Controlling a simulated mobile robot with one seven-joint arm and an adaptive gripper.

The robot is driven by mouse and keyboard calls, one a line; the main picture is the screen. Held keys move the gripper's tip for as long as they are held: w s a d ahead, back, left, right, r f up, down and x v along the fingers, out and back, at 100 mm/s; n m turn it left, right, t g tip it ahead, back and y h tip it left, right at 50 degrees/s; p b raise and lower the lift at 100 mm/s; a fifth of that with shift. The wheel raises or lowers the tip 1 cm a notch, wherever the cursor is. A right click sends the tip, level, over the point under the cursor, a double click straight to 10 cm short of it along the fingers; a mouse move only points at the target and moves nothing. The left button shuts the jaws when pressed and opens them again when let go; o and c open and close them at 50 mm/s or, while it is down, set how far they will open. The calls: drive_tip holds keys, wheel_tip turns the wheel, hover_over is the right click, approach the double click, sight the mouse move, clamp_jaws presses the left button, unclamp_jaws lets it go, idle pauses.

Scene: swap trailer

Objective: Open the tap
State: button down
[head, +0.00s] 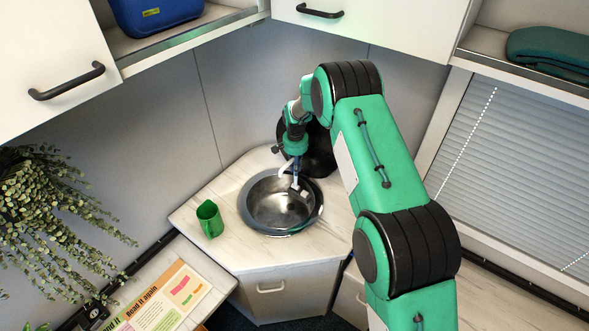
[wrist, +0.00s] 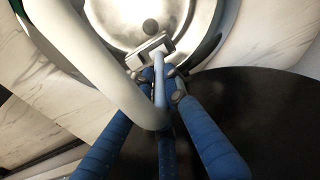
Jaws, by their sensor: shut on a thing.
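The round steel sink (head: 282,205) is set in the corner worktop, and its bowl and dark drain show at the top of the wrist view (wrist: 150,26). The tap's white curved spout (head: 286,169) reaches over the basin; it crosses the left of the wrist view (wrist: 95,60) as a thick white tube. My gripper (head: 298,180) points down beside the spout, at the back of the sink. In the wrist view its blue fingers (wrist: 158,82) are closed around a thin pale lever (wrist: 159,92) of the tap. The tap's base is hidden, and no water is visible.
A leafy plant (head: 50,210) and a magazine (head: 165,300) are at the left. Cupboards (head: 385,25) hang above.

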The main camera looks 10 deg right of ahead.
drive_tip(key=shift+w+d+r, duration=0.15)
drive_tip(key=shift+w+r, duration=0.05)
drive_tip(key=shift+w, duration=0.05)
drive_tip(key=c, duration=1.7)
unclamp_jaws()
drive_tip(key=shift+f, duration=0.1)
drive_tip(key=shift+s, duration=0.1)
drive_tip(key=shift+s+a+r, duration=0.1)
drive_tip(key=shift+r, duration=2.9)
drive_tip(key=shift+s+a+r, duration=0.1)
drive_tip(key=shift+r, duration=2.9)
